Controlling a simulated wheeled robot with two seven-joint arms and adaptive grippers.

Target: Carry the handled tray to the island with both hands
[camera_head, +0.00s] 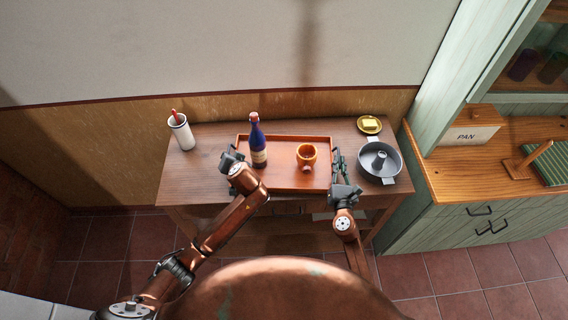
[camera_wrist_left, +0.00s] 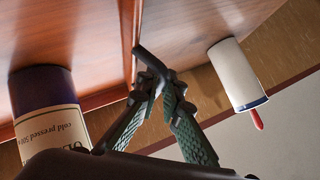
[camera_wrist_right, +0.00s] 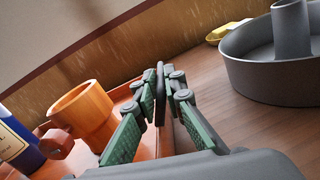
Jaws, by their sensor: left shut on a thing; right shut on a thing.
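The orange-brown handled tray (camera_head: 285,181) lies on the wooden side table against the wall. A blue bottle with a cream label (camera_head: 258,143) and an orange mug (camera_head: 306,155) stand on it. My left gripper (camera_head: 233,156) is at the tray's left end, shut on its dark handle, which shows in the left wrist view (camera_wrist_left: 152,62). My right gripper (camera_head: 337,165) is at the tray's right end, shut on the other handle, which shows in the right wrist view (camera_wrist_right: 160,80). The island is not identifiable in these views.
The side table (camera_head: 200,168) also holds a white utensil cup (camera_head: 181,132) at left, a grey ring pan (camera_head: 380,160) close to the right gripper, and a yellow dish (camera_head: 369,125) behind the pan. A green cabinet with a wooden top (camera_head: 450,180) stands at right.

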